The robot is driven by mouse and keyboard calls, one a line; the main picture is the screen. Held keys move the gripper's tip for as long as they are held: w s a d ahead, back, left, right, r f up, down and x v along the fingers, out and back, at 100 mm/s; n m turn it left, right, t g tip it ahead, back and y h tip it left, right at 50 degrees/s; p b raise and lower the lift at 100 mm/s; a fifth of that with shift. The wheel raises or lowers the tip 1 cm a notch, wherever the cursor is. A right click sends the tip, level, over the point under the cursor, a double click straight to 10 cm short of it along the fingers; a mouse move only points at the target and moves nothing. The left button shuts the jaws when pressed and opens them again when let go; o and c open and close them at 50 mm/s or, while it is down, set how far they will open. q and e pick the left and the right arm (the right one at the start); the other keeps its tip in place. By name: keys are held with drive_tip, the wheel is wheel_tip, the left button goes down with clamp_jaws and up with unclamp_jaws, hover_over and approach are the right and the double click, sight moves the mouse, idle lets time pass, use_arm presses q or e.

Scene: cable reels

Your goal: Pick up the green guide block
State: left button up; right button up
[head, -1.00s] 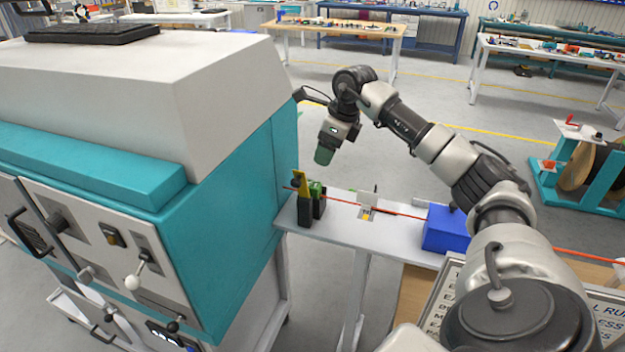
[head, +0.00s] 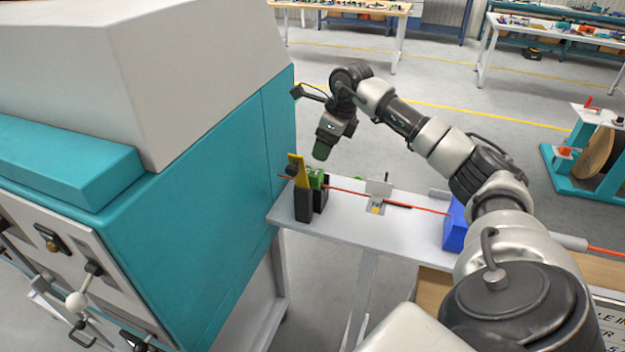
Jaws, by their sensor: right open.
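The green guide block (head: 316,177) sits at the left end of the narrow white table, between dark upright holders. A yellow piece (head: 299,172) on a black stand partly hides it. An orange-red cable runs along the table past the block. My right gripper (head: 322,152) is above the block, pointing down and apart from it, with a dark green tip. Its fingers are small in the picture, and it looks empty. My left gripper is not in view.
A large teal and white machine (head: 200,190) fills the left, close to the block. A cable reel (head: 597,155) stands at the far right.

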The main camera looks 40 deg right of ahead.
sight(313, 171)
drive_tip(key=x, duration=0.2)
drive_tip(key=shift+a+f, duration=0.25)
drive_tip(key=shift+a, duration=0.05)
drive_tip(key=p+x, duration=0.3)
drive_tip(key=x, duration=0.1)
drive_tip(key=shift+a+f, duration=0.1)
drive_tip(key=shift+a, duration=0.25)
drive_tip(key=shift+w+a+f, duration=0.1)
drive_tip(key=shift+w+f, duration=0.05)
drive_tip(key=shift+f, duration=0.4)
drive_tip(key=c, duration=1)
drive_tip(key=shift+r, duration=0.1)
drive_tip(key=shift+c, duration=0.2)
